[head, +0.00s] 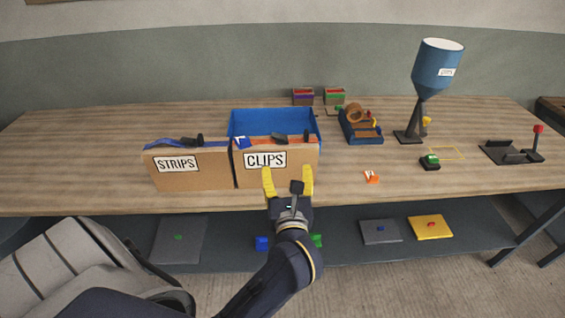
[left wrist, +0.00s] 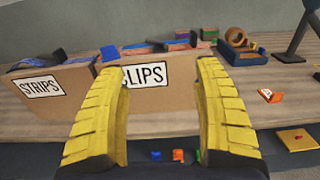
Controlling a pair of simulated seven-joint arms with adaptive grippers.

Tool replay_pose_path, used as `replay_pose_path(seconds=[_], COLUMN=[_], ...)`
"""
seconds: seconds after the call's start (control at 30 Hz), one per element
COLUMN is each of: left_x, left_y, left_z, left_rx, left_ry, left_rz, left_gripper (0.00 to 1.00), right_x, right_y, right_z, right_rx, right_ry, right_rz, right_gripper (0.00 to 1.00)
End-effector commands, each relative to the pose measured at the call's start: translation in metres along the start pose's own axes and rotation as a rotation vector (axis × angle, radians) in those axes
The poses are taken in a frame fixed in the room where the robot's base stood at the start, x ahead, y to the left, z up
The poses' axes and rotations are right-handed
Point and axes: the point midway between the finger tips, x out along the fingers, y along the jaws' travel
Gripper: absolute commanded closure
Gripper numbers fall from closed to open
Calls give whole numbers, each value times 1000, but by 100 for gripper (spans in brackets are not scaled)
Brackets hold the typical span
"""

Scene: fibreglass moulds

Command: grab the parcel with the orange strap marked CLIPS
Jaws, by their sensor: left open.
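The CLIPS parcel (head: 277,173) is a brown cardboard box with a white label and an orange strap (head: 262,141) along its top, near the table's front edge. It also shows in the left wrist view (left wrist: 150,103), partly hidden by my fingers. My left gripper (head: 288,180) has yellow fingers, spread open and empty, in front of the lower part of the CLIPS parcel. I cannot tell whether they touch it. The STRIPS parcel (head: 192,178), with a blue strap, stands just left of it. My right gripper is not in view.
A blue open bin (head: 270,120) stands behind the parcels. A tape dispenser (head: 362,127), a blue hopper on a stand (head: 437,70) and a small orange block (head: 371,177) are to the right. A lower shelf (head: 345,250) holds flat plates. The table's left end is clear.

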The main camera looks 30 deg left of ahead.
Motion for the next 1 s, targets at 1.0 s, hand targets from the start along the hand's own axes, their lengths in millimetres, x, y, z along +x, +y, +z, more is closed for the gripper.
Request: replay_pose_path(seconds=[1.0], left_x=[124], left_y=[1], left_z=[1], left_rx=[-1], left_ry=[-2], left_rz=[2], left_gripper=[32], right_x=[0], right_y=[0], right_z=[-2], right_rx=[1], right_ry=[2], right_rz=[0], right_gripper=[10])
